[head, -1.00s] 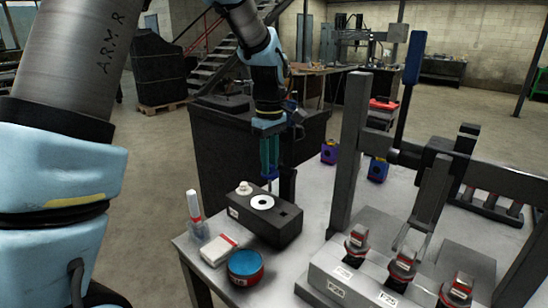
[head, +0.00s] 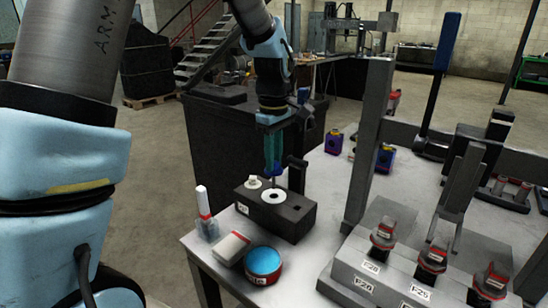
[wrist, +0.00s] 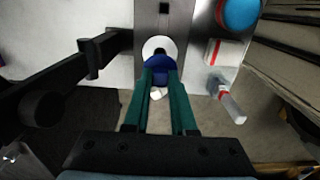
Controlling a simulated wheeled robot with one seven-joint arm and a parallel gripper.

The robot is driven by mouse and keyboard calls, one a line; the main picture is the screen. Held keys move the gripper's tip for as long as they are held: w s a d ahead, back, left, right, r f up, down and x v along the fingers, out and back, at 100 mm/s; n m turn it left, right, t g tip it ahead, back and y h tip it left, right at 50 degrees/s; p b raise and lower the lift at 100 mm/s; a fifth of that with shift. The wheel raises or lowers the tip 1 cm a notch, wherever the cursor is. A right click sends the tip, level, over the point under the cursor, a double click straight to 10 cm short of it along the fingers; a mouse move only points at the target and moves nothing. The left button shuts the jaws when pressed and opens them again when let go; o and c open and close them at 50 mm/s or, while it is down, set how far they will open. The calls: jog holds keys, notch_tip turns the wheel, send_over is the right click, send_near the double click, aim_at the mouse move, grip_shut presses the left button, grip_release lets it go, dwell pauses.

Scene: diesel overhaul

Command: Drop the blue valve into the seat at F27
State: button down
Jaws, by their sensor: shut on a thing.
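My gripper (head: 272,172) points down over a black block with a white ring on top. Its green fingers (wrist: 160,88) are shut on the blue valve (wrist: 157,69), which shows between the fingertips in the wrist view. The valve covers the near part of the white ring (wrist: 160,44); the ring also shows in the head view (head: 273,196). I cannot tell whether the valve's lower end touches the ring. The black block (head: 290,220) has a small label on its front, too small to read, so I cannot confirm which seat is F27.
A white-capped bottle (head: 205,212), a white and red box (head: 232,248) and a blue-topped tin (head: 263,264) stand near the table's left edge. A dark lever (head: 296,172) rises beside the block. A grey fixture with labelled stations (head: 400,265) and a tall post (head: 372,140) stand right.

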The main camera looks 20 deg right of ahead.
aim_at(274, 181)
jog(key=shift+f, duration=0.45)
jog(key=shift+f+b, duration=0.3)
jog(key=shift+f, duration=0.6)
dwell(1.6)
jog(key=shift+f, duration=0.3)
jog(key=shift+f, duration=0.15)
jog(key=shift+f+b, duration=0.35)
jog(key=shift+f, duration=0.45)
dwell(0.5)
jog(key=shift+f+b, duration=0.25)
jog(key=shift+b, duration=0.05)
jog(key=shift+f, duration=0.15)
jog(key=shift+f, duration=0.4)
